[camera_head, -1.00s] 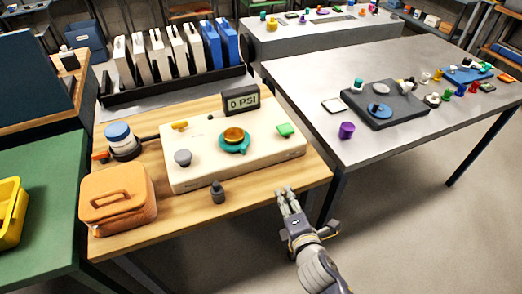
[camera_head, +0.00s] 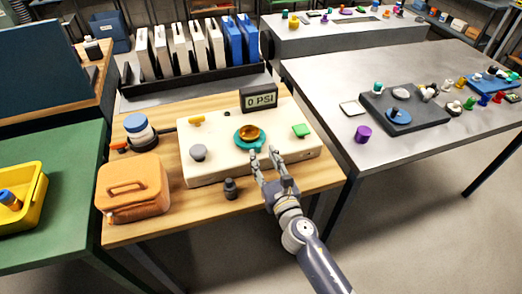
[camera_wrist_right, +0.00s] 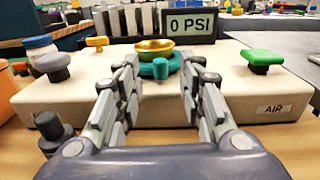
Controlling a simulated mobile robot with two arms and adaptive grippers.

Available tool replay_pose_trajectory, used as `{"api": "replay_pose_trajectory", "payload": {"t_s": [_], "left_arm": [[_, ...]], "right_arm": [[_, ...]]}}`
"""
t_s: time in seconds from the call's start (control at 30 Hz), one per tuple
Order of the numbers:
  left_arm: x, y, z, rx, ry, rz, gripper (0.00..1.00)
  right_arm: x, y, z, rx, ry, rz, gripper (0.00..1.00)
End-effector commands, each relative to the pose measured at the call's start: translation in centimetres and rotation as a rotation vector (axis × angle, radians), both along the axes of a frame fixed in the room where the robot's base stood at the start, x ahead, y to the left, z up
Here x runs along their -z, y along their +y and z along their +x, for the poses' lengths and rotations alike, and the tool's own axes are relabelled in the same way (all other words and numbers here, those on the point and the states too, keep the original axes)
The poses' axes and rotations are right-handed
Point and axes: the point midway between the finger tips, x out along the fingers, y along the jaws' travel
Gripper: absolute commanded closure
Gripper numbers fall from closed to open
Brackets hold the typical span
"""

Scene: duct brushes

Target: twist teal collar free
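The teal collar (camera_head: 240,144) sits on top of the cream test box (camera_head: 215,176), around a brass-coloured fitting (camera_head: 249,132). In the right wrist view the collar (camera_wrist_right: 160,68) shows straight ahead, with the brass fitting (camera_wrist_right: 154,47) above it. My right gripper (camera_head: 263,152) is at the front edge of the box, just in front of the collar. Its fingers are spread and empty, and in the right wrist view the collar appears between and beyond the fingertips (camera_wrist_right: 160,74). I cannot tell whether a finger touches it. My left gripper is not in view.
A display (camera_head: 259,97) reading 0 PSI stands behind the collar. A grey knob (camera_head: 198,152), a green knob (camera_head: 301,130) and a yellow lever (camera_head: 196,119) sit on the box. A dark small part (camera_head: 231,188) and an orange case (camera_head: 133,187) stand at the front left.

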Motion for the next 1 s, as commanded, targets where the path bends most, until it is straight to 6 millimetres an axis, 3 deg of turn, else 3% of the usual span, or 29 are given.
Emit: {"api": "replay_pose_trajectory", "payload": {"t_s": [0.2, 0.57, 0.73, 1.0], "left_arm": [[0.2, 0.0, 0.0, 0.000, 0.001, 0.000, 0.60], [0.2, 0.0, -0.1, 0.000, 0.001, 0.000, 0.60], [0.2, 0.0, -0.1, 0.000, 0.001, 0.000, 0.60], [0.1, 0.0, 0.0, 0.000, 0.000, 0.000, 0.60]], "right_arm": [[0.0, 0.9, 2.5, 0.000, 0.000, 0.001, 0.64], [0.0, 1.1, 3.0, 0.000, 0.001, 0.002, 0.64], [0.0, 1.0, 3.0, 0.000, 0.001, 0.002, 1.00], [0.0, 0.9, 3.0, -0.005, 0.001, 0.000, 1.00]]}}
